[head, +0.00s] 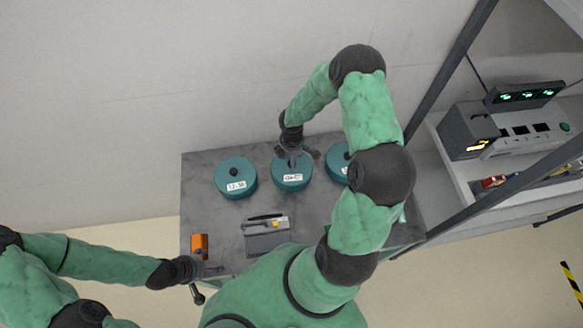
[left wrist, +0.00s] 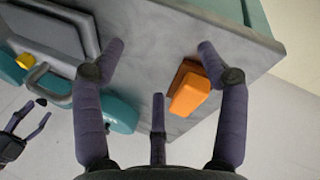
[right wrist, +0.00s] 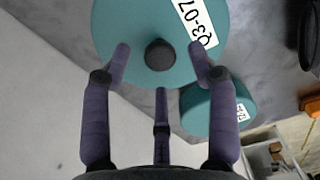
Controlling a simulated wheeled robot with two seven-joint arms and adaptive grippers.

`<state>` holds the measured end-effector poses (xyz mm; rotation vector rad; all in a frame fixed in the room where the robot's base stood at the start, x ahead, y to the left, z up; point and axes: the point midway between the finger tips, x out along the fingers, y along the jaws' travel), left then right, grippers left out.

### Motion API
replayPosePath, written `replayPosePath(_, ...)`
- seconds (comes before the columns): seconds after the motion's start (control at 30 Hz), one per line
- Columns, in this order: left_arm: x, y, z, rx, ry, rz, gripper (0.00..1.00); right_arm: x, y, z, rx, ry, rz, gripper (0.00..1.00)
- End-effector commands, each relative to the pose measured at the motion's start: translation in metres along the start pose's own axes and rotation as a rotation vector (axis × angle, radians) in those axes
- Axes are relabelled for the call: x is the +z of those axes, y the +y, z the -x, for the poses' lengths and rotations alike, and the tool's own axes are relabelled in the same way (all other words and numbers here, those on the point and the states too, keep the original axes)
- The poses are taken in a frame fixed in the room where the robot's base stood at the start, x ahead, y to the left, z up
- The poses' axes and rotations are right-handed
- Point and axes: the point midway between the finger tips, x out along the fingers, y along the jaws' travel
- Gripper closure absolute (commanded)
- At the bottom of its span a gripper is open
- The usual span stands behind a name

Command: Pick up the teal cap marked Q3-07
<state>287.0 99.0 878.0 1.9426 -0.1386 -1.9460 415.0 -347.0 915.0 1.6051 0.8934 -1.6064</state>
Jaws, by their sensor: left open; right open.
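The teal cap marked Q3-07 (head: 291,181) is a round lid with a dark central knob, standing in the middle of a row of teal caps on the grey cart top. In the right wrist view the cap (right wrist: 140,25) fills the upper middle and its white label reads Q3-07. My right gripper (head: 298,155) is open just above it; in the right wrist view its fingers (right wrist: 158,60) appear spread on either side of the knob. Whether they touch the cap is unclear. My left gripper (head: 208,268) is open and empty near the cart's front left corner.
A teal cap (head: 236,183) stands to the left; another (head: 335,164) to the right is partly hidden by my right arm. A grey case (head: 266,242) and an orange block (head: 199,243) lie nearer the front. A shelf with instruments (head: 510,145) stands at right.

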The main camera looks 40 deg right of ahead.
Motion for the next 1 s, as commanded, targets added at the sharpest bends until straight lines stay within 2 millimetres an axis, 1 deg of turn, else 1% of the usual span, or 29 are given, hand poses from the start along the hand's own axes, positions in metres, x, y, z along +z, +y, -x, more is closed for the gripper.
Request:
replayPosePath(0.03,-0.0001,-0.0003,-0.001,0.0,0.0,0.0,0.27,0.0004,-0.0003,-0.0061,-0.001,0.0,0.0,0.41)
replayPosePath(0.1,-0.0002,-0.0004,-0.0013,0.0,0.0,0.0,0.27,0.0003,-0.0005,-0.0107,-0.002,0.0,0.0,0.41)
replayPosePath(0.37,-0.0001,-0.0004,-0.0011,0.0,0.0,0.0,0.27,0.0002,0.0002,-0.0121,0.0,0.0,0.0,0.41)
replayPosePath(0.47,-0.0001,-0.0004,-0.0011,0.0,0.0,0.0,0.27,0.0002,0.0001,-0.012,0.0,0.0,0.0,0.66)
replayPosePath(0.5,-0.0001,-0.0004,-0.0011,0.0,0.0,0.0,0.27,0.0001,0.0001,-0.012,0.0,0.0,0.0,0.78)
replayPosePath(0.57,-0.0001,-0.0004,-0.0011,0.0,0.0,0.0,0.27,0.0001,0.0001,-0.012,0.0,0.0,0.0,0.94)
replayPosePath(0.6,-0.0001,-0.0004,-0.0011,0.0,0.0,0.0,0.27,0.0001,0.0001,-0.012,0.0,0.0,0.0,1.0)
replayPosePath(0.87,-0.0001,-0.0004,-0.0011,0.0,0.0,0.0,0.27,0.0001,0.0003,-0.0116,0.001,0.0,0.0,1.0)
replayPosePath(1.0,-0.0001,-0.0003,-0.001,0.0,0.0,0.0,0.27,0.0001,0.0004,-0.0082,0.001,0.0,0.0,1.0)
